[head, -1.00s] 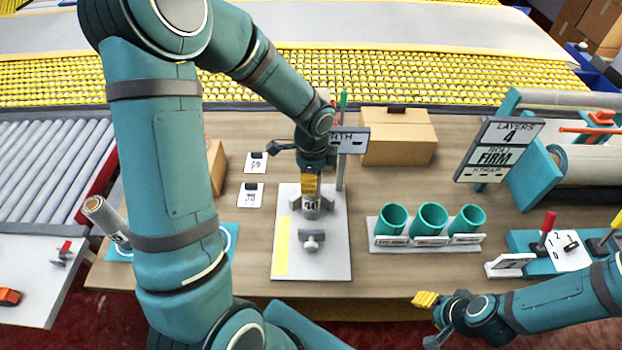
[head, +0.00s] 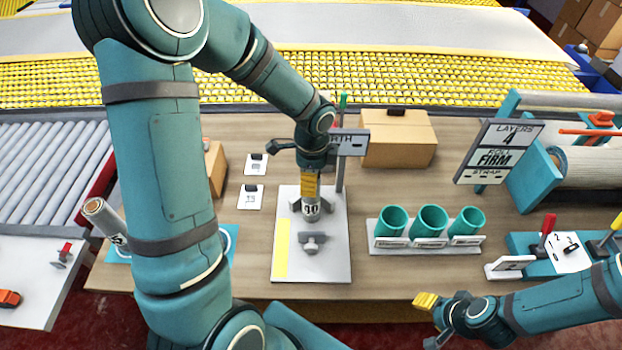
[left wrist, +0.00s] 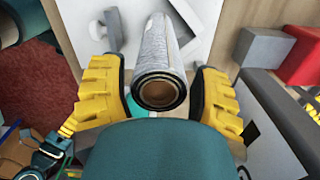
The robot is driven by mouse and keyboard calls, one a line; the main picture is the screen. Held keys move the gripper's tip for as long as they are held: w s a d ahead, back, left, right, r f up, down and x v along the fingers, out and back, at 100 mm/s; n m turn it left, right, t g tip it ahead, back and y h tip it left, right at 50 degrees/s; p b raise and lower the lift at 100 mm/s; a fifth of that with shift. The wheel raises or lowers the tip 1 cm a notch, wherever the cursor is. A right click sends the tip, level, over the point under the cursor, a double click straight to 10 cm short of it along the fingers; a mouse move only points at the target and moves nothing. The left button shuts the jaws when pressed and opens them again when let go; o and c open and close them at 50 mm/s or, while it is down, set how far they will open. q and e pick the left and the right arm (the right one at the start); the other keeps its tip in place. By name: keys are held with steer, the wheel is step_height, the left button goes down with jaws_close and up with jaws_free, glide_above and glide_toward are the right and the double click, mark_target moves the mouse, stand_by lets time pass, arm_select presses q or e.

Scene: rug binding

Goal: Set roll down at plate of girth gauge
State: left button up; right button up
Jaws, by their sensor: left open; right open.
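A grey-white roll (head: 311,209) with a printed number stands upright or nearly so at the white plate (head: 332,262) of the girth gauge. My left gripper (head: 311,187) is above it, fingers pointing down. In the left wrist view the roll (left wrist: 162,60) lies between the yellow fingers of my left gripper (left wrist: 158,98), which are open with a gap beside it. Whether the roll's base rests flat on the plate is hard to see. The gauge's post (head: 341,185) and sign (head: 350,142) stand behind. My right gripper (head: 430,318) is open and empty at the front right.
A grey fitting (head: 313,243) is on the plate in front of the roll. Three teal cups (head: 428,219) stand to the right. Another roll (head: 104,221) leans at the left. Cards (head: 250,196) and a cardboard box (head: 398,140) are behind. Bare table lies between plate and cups.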

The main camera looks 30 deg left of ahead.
arm_select(q)
step_height(320, 180, up, 11)
steer(key=shift+d+f+p, duration=0.1)
steer(key=shift+p, duration=0.65)
steer(key=shift+f, duration=0.1)
